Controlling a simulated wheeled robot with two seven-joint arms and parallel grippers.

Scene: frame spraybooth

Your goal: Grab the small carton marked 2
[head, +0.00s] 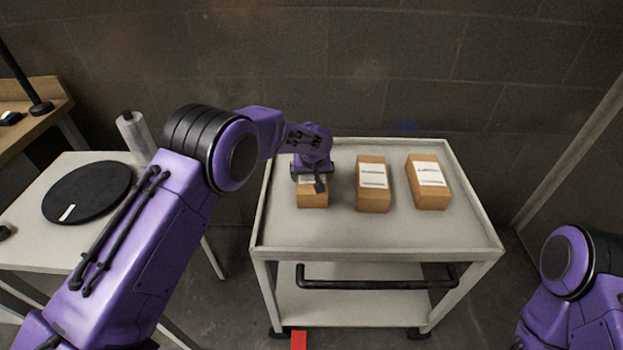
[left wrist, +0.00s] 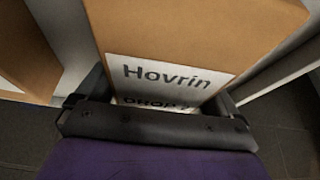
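Three brown cartons with white labels stand on the cart top: a left one (head: 313,197), a middle one (head: 373,185) and a right one (head: 428,182). My left gripper (head: 311,180) is down over the left carton and hides part of it. In the left wrist view a carton (left wrist: 190,32) with a label reading "Hovrin" and a partly hidden "DROP" line sits between my left fingers (left wrist: 160,100). Whether the fingers press on its sides is unclear. The number is mostly covered. My right arm shows at the lower right; its gripper is out of view.
The grey cart (head: 300,232) has a raised rim, a black handle (head: 375,283) and a lower shelf. Its front top is clear. A table (head: 40,250) with a black disc (head: 87,192) stands left. A block wall is behind.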

